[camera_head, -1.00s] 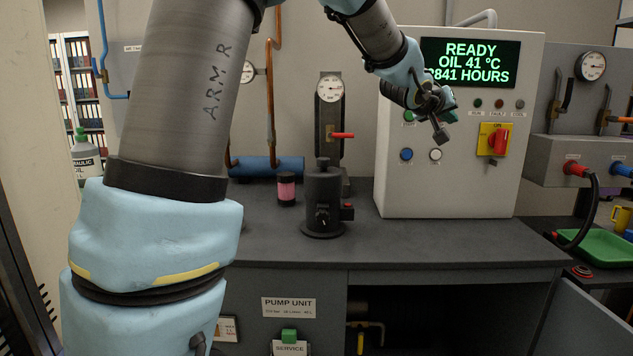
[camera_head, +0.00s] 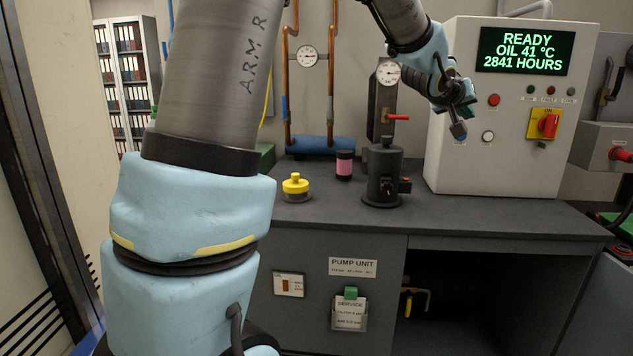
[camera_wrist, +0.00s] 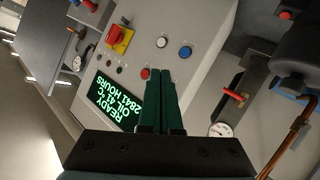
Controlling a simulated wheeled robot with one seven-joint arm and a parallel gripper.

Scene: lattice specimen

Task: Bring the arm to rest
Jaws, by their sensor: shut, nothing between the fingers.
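My gripper (camera_head: 458,131) is up in the air in front of the left side of the grey control cabinet (camera_head: 445,165), above the bench. In the wrist view its two green fingers (camera_wrist: 161,75) lie side by side, shut and empty. The wrist view looks at the cabinet face (camera_wrist: 200,75) turned nearly upside down. My arm crosses the left of the head view and reaches over the top to the gripper. The gripper looks apart from the cabinet, and it hides part of its left edge.
The dark bench top (camera_head: 480,215) carries a black pump body (camera_head: 383,178), a pink-labelled jar (camera_head: 344,166) and a yellow-capped filler (camera_head: 295,186). A gauge block with a red lever (camera_head: 397,118) stands behind. An open cupboard (camera_head: 465,300) is below. Bookshelves (camera_head: 130,80) stand far left.

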